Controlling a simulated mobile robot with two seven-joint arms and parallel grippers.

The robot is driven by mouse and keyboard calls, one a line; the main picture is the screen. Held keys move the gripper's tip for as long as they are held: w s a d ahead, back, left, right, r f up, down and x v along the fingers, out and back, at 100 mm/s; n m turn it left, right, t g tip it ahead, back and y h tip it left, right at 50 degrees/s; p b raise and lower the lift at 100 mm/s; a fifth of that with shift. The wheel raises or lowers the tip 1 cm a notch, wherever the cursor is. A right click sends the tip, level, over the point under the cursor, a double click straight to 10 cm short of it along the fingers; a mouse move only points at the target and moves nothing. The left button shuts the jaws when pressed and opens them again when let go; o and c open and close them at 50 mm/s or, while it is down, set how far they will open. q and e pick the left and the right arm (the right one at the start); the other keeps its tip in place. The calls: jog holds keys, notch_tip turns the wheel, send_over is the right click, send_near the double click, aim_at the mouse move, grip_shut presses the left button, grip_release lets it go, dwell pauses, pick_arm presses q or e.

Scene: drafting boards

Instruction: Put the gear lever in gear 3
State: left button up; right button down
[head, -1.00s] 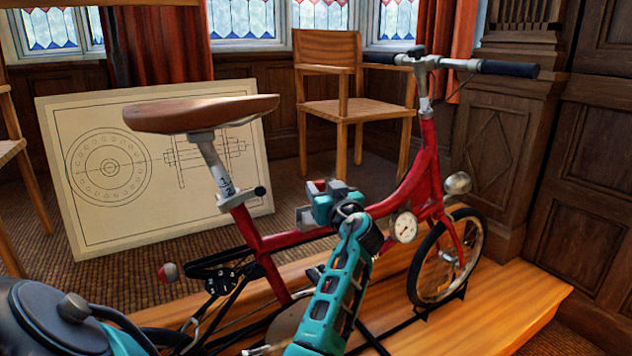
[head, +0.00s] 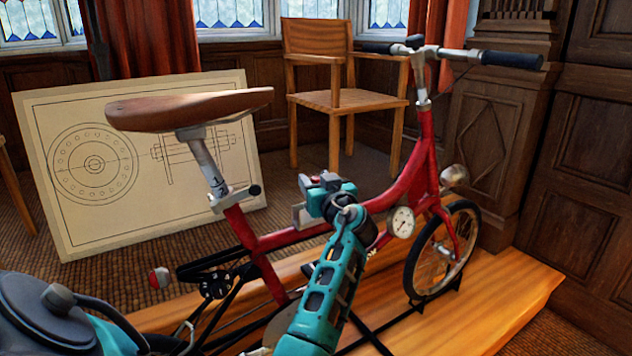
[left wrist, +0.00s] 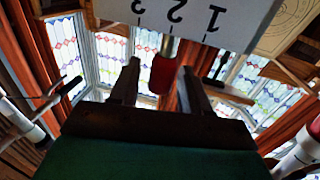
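The gear lever shows in the left wrist view as a short metal stem with a red knob (left wrist: 163,76). It stands by the figure 2 of a white plate (left wrist: 197,27) marked 3, 2, 1, seen upside down. My left gripper (left wrist: 160,66) has one dark finger on each side of the knob. A gap shows on the left of the knob; on the right the finger is very close, and I cannot tell if it touches. In the head view my teal left gripper (head: 324,187) is at the red bicycle's (head: 285,238) frame tube, largely covering the lever. My right gripper is out of view.
The bicycle stands on a wooden platform (head: 478,312). A round gauge (head: 402,222) is on its frame just right of my gripper. The brown saddle (head: 190,108) overhangs at upper left. A drawing board (head: 95,215) and a wooden chair (head: 345,100) stand behind.

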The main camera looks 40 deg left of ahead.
pick_arm(q)
grip_shut()
dwell(0.3)
jog(key=w+m, duration=0.2)
jog(key=m, duration=0.1)
jog(key=w+d+m, duration=0.1)
jog(key=shift+w+f+m+h, duration=0.3)
jog(key=shift+w+f, duration=0.05)
jog(key=shift+w+f+m+g, duration=0.15)
jog(key=shift+w+m+g, duration=0.1)
jog(key=shift+m+g, duration=0.15)
jog(key=shift+o, duration=0.4)
grip_release()
